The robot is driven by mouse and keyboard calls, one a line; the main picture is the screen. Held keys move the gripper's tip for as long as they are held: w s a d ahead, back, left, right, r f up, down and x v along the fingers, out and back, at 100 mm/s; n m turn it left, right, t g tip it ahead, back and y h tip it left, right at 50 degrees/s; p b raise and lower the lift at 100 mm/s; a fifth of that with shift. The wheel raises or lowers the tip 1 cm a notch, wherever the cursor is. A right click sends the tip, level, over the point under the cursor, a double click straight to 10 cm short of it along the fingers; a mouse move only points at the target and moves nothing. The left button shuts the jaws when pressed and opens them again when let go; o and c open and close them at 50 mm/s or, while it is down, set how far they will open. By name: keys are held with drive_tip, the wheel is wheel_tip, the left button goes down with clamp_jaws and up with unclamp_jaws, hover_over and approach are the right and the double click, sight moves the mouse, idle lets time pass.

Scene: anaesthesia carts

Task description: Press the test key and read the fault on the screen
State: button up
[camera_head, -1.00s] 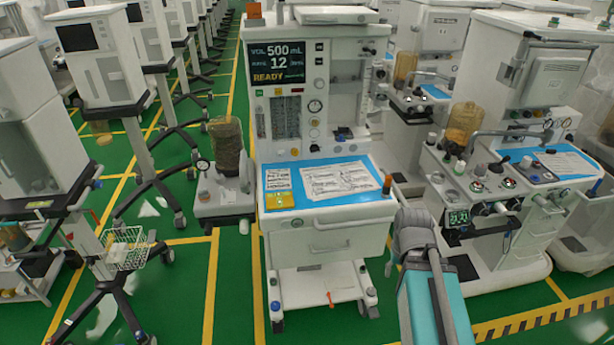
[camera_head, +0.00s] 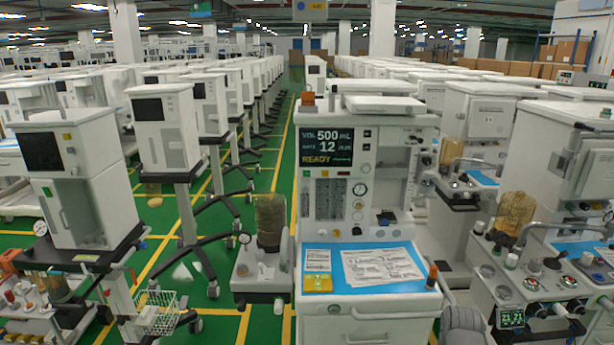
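The anaesthesia cart (camera_head: 412,151) stands at centre right, facing me. Its dark screen (camera_head: 328,160) is lit and shows "VOL 500 mL", a "12" on the line below, and "READY" in yellow. No fault text is readable. Small dark labelled squares (camera_head: 366,147) sit right of the screen, and a round gauge or knob (camera_head: 360,189) is below them. Small coloured labels or keys (camera_head: 343,173) lie under the screen. I cannot tell which one is the test key. My gripper is not in view; only a grey piece of my arm shows at the bottom edge, right of the cart's drawer.
A blue worktop (camera_head: 402,286) with printed sheets (camera_head: 384,263) and a yellow card (camera_head: 317,260) juts out below the panel. An orange-topped knob (camera_head: 432,275) stands at its right corner. A brown canister (camera_head: 270,216) is at the left. Other carts crowd both sides.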

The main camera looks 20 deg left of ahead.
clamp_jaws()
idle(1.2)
